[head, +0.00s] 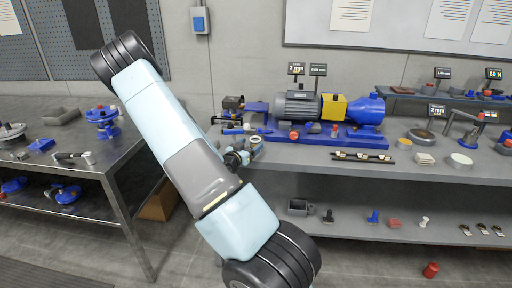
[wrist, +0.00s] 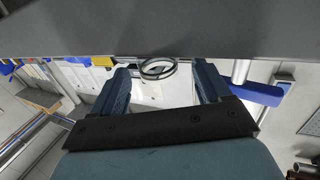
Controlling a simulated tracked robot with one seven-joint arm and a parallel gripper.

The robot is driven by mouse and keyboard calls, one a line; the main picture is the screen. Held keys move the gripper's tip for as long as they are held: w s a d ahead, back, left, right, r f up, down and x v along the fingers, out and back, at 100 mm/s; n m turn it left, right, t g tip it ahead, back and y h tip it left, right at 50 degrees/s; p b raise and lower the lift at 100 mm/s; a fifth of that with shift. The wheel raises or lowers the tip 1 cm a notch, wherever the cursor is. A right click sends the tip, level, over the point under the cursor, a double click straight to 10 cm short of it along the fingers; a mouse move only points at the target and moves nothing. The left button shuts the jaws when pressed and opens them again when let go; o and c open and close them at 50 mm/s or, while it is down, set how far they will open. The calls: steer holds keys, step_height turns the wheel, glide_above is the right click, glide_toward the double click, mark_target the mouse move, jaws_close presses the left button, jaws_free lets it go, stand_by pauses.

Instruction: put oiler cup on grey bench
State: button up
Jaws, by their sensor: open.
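A small round cup (head: 256,142) with a pale rim, which looks like the oiler cup, is at the left front of the grey bench (head: 415,172). In the wrist view a clear-looking round piece with a dark ring (wrist: 158,69) shows between my fingers, close to the grey surface. My gripper (head: 238,158) is open beside the cup, partly hidden by my arm. In the wrist view my gripper (wrist: 163,72) has a finger on each side of the ring, with gaps visible. I cannot tell whether the cup rests on the bench.
A blue and grey motor-pump set (head: 320,115) stands on the bench behind, to the right. Small parts and a dark rail (head: 362,157) lie along its front. A steel table (head: 100,150) with blue parts is at left. A lower shelf (head: 350,228) holds small parts.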

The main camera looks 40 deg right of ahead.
mark_target(252, 144)
steer(key=x, duration=0.4)
steer(key=shift+d+f, duration=0.1)
steer(key=shift+f, duration=0.15)
steer(key=shift+c, duration=0.3)
steer(key=c, duration=1.3)
steer(key=shift+r, duration=0.1)
